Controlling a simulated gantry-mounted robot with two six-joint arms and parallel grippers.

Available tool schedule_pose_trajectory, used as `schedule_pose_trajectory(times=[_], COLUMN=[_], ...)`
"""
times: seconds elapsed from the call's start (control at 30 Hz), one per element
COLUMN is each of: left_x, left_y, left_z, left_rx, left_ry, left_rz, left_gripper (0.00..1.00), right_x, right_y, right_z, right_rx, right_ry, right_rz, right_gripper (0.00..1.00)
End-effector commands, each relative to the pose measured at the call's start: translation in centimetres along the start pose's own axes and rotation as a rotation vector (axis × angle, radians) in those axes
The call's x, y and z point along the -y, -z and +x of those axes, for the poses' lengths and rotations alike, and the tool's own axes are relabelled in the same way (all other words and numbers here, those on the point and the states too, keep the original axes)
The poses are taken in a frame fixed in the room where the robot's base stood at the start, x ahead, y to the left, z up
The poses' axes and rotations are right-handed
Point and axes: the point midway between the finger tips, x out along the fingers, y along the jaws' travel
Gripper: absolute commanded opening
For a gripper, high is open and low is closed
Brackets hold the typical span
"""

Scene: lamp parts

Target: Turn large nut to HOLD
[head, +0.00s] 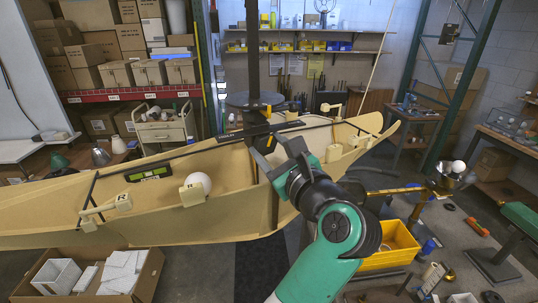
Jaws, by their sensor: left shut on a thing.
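I cannot make out a large nut or a HOLD mark. My right gripper is not in view.
A green level (149,174), a white ball (197,183) and pale clamps (124,202) sit along the hull. A yellow crate (390,246) stands at right. A cardboard box (140,275) of white parts lies at front left. Shelves line the back.

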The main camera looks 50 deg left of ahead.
Motion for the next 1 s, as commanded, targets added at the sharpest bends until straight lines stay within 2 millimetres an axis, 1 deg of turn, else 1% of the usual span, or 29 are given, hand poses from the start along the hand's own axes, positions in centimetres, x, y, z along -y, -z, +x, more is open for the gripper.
schedule_pose_trajectory(times=[0.47, 0.5, 0.63, 0.67, 0.9, 1.0], left_x=[0.03, 0.03, 0.03, 0.02, 0.01, 0.02], left_y=[-0.17, -0.18, -0.13, -0.12, -0.05, 0.01], left_z=[-0.04, -0.04, -0.03, -0.02, -0.04, -0.53], left_rx=[0.002, 0.002, 0.001, 0.001, 0.0, 0.0], left_ry=[0.0, 0.0, 0.0, 0.0, 0.0, 0.001], left_rz=[-0.022, -0.022, -0.021, -0.021, -0.02, -0.02], left_gripper=[0.02, 0.63, 0.87, 0.88, 0.88, 0.88], right_x=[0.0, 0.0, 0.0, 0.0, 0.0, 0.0], right_y=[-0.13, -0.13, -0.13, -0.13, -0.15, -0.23], right_z=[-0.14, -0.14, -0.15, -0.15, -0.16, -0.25], right_rx=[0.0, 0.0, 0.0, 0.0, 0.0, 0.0], right_ry=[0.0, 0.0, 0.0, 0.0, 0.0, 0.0], right_rz=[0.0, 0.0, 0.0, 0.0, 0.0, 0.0], right_gripper=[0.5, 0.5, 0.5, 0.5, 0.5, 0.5])
